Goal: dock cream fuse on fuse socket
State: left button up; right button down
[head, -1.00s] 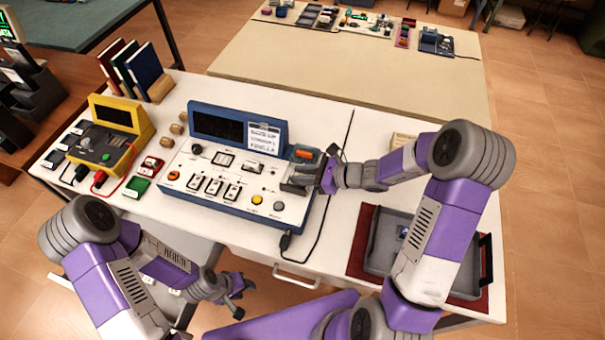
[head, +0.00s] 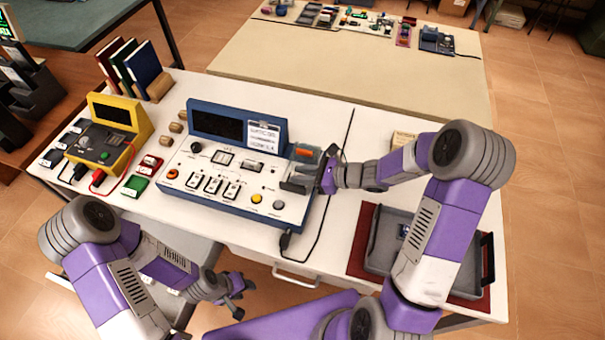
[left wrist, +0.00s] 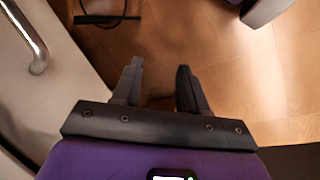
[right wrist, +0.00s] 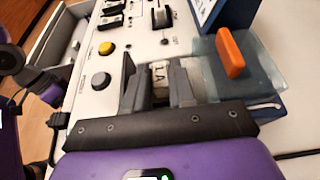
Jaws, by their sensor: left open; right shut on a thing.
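The cream fuse (right wrist: 160,72) shows in the right wrist view as a small pale block with dark lettering, between the fingers of my right gripper (right wrist: 157,80). This gripper is shut on it, low over the right part of the blue-and-white control panel (head: 222,198). In the head view the right gripper (head: 296,184) covers the fuse. I cannot make out the fuse socket, and whether the fuse touches the panel is unclear. My left gripper (head: 238,286) is open and empty in front of the table; its spread fingers also show in the left wrist view (left wrist: 158,72).
A block with an orange bar (right wrist: 231,53) sits beside the right gripper. Knobs and switches cover the panel. A yellow meter (head: 113,130) and books (head: 128,66) stand left. A grey tray (head: 385,240) on a red mat lies right, and a black cable (head: 322,215) runs between.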

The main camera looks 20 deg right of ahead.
jog(key=shift+f, duration=0.25)
jog(key=c, duration=1.2)
grip_release()
jog(key=shift+r, duration=0.1)
jog(key=shift+p+v, duration=0.5)
jog(key=shift+v, duration=0.55)
jog(key=shift+p+v, duration=2.15)
jog(key=shift+v, duration=2.3)
